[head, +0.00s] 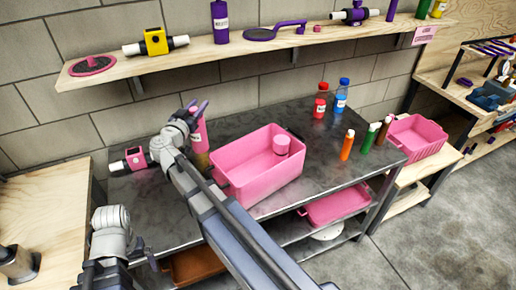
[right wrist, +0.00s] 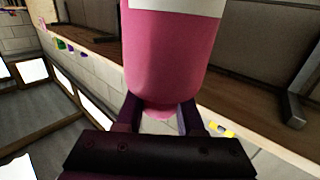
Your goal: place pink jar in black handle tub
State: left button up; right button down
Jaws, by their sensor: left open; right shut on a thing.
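The pink tub with dark handles (head: 232,186) stands on the grey metal table. My right gripper (head: 196,108) is left of the tub, at the upper part of a pink bottle-like container (head: 199,134). In the right wrist view its fingers (right wrist: 160,115) are shut on this pink container (right wrist: 172,60), which has a white label. Whether its base touches the table is unclear. My left gripper (head: 120,268) is open and empty at the lower left, in front of the table.
Red (head: 320,103) and blue (head: 342,97) bottles stand behind the tub, with orange and green bottles to the right. A wall shelf (head: 215,50) overhangs the back. A pink crate (head: 414,140) stands further right.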

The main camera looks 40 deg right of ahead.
jog(key=s+d+r+m+g+h+p, duration=0.1)
jog(key=s+d+r+m+g+h, duration=0.1)
jog(key=s+d+m+g, duration=0.25)
jog(key=s+d+r+m+g+h+p, duration=0.1)
jog(key=s+m+g+h, duration=0.15)
jog(key=s+g, duration=0.4)
notch_tip(320, 180, down, 14)
jog(key=b, duration=1.3)
jog(key=shift+s+a+r+t+y, duration=0.2)
jog(key=shift+s+t+y, duration=0.1)
jog(key=shift+y, duration=0.15)
jog(key=shift+f, duration=0.1)
notch_tip(320, 180, down, 4)
jog(key=b, duration=0.4)
jog(key=shift+f+b, duration=0.1)
jog(key=shift+b, duration=0.2)
jog(key=shift+f, duration=0.25)
jog(key=c, duration=0.5)
grip_release()
jog(key=shift+r, duration=0.1)
